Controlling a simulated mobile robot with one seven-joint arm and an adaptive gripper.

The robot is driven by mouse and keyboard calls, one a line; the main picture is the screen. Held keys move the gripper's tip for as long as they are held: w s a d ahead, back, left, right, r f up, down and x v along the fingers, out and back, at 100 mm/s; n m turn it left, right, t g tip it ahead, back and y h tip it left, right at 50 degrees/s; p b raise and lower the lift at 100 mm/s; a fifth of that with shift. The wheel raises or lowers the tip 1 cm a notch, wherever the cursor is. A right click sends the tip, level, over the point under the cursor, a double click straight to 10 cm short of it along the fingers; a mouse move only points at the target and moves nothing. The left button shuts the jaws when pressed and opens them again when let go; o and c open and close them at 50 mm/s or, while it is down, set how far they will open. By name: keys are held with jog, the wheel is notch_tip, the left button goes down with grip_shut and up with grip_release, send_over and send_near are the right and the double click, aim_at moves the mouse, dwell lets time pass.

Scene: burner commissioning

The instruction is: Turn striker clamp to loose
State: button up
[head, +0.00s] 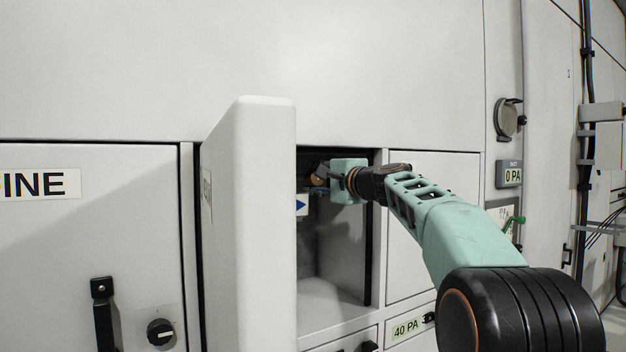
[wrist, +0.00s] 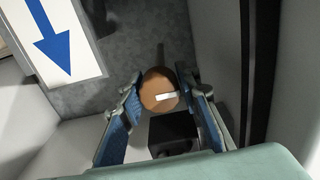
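A round copper-brown knob with a white mark, which looks like the striker clamp (wrist: 158,90), sits inside the open compartment. In the wrist view it lies between the two fingertips of my gripper (wrist: 157,97). The fingers stand one on each side of the knob; whether both touch it is not clear. In the head view my gripper (head: 326,176) reaches into the upper part of the compartment, and the brown knob (head: 318,181) shows partly at its tip. A black block (wrist: 173,133) lies below the knob in the wrist view.
A white plate with a blue arrow (wrist: 52,40) is beside the knob. The compartment door (head: 250,220) stands open to the left of my arm. The compartment's right edge (head: 377,230) is close to my wrist. The lower compartment (head: 335,290) looks empty.

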jog(key=o, duration=0.3)
jog(key=v, duration=1.2)
